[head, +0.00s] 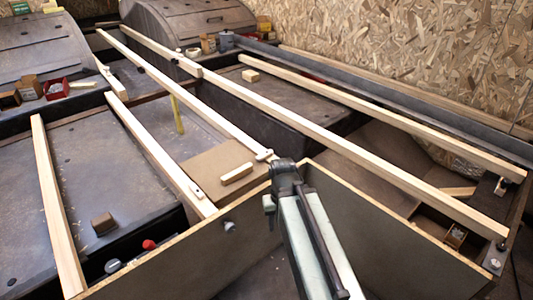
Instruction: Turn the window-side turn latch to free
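Small pale turn latches sit on the wooden rails. One latch (264,155) is at the near end of the middle rail, just left of my arm's dark joint. Another latch (197,192) is on the rail to its left. A small fitting (502,187) shows at the right end of the far rail. No window is in view, so I cannot tell which latch is the window-side one. Their exact turn positions are too small to read. My arm rises from the bottom centre; its gripper fingers do not show.
Panels with thin wooden edges (400,225) stand close around my arm. Long pale rails (330,140) cross the dark floor beds. Wheel arches (190,25) stand at the back.

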